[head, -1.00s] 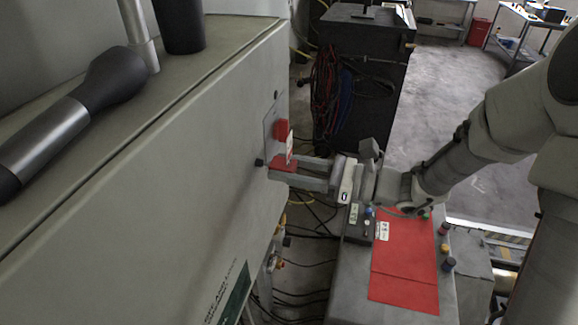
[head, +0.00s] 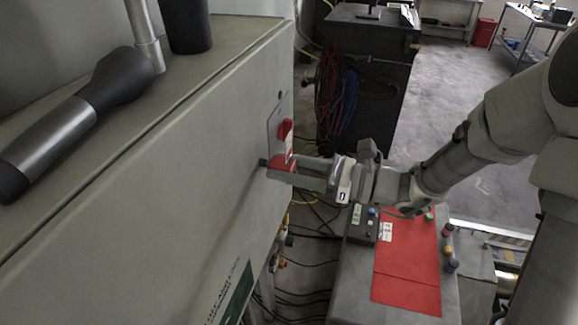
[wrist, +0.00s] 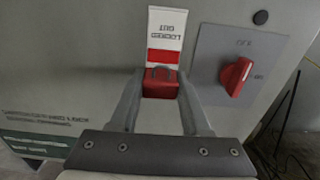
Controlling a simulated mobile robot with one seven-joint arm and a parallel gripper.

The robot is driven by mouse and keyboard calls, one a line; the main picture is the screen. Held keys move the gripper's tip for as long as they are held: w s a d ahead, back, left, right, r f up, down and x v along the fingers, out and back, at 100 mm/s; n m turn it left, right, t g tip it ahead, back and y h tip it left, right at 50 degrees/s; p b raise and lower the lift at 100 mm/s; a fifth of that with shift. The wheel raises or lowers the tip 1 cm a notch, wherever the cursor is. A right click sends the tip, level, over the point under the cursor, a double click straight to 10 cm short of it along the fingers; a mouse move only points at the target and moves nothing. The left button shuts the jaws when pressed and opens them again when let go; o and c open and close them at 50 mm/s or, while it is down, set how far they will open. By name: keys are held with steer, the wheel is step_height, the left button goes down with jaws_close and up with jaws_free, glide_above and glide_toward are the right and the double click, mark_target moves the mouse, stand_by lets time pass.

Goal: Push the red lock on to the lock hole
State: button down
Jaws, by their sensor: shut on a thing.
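The red lock (wrist: 161,84) is between the fingertips of my gripper (wrist: 160,92) in the wrist view, with its grey shackle and a white "LOCKED OUT" tag (wrist: 166,33) beyond it. In the head view the lock (head: 281,163) is at the grey cabinet's side face, and my gripper (head: 297,169) is shut on it. A red rotary switch (wrist: 236,76) sits on a grey plate (wrist: 258,50) to the right of the lock in the wrist view. The lock hole cannot be made out. Whether the shackle touches the panel cannot be told.
The grey cabinet (head: 150,170) fills the left. A console with a red panel (head: 407,260) and several buttons stands below my arm. A dark cart with cables (head: 365,80) is behind. Cables lie on the floor between cabinet and console.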

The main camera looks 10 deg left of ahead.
steer(key=shift+a, duration=0.1)
steer(key=shift+c, duration=1.4)
jaws_free()
steer(key=s+d+b, duration=0.1)
steer(key=d+b, duration=0.1)
steer(key=d, duration=1.5)
steer(key=s+d+r+n+t+h, duration=0.1)
steer(key=s+d+n+h, duration=0.3)
steer(key=n+h, duration=0.5)
steer(key=s+d+n+t+h, duration=0.3)
steer(key=s+d+n+h, duration=0.1)
steer(key=s+n+h, duration=0.4)
steer(key=shift+s+d+r+n+h, duration=0.15)
steer(key=shift+s+r+n+h, duration=0.3)
steer(key=shift+n, duration=0.45)
